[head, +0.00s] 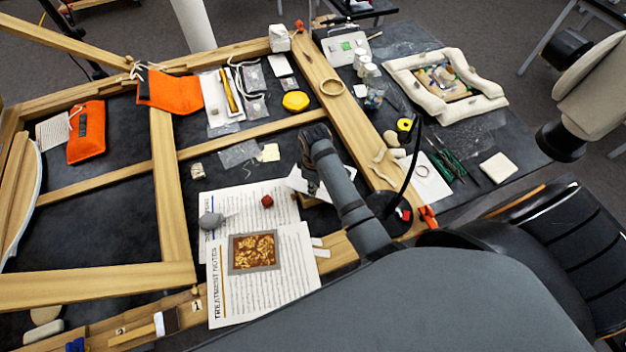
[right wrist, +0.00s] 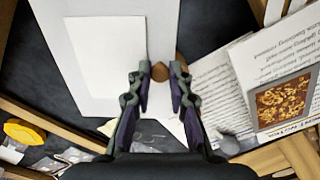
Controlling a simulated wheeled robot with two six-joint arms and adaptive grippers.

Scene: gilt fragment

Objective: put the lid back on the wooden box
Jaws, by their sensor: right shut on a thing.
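My right gripper (head: 308,182) is over the middle of the table, seen from behind its own arm. In the right wrist view, my right gripper (right wrist: 160,80) is shut on a small brown rounded piece, which looks like the knob of the lid (right wrist: 160,72). The rest of the lid is hard to make out. A bit of brown wood shows beside the fingers; I cannot tell whether it belongs to the wooden box. No box is clearly visible, and my arm hides part of the table. My left gripper is not in view.
Treatment notes (head: 285,308) carry a gilt fragment (head: 254,253). A wooden frame (head: 172,200) crosses the table. A white panel (right wrist: 82,100) lies beyond the gripper. A yellow disc (head: 295,101) lies behind.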

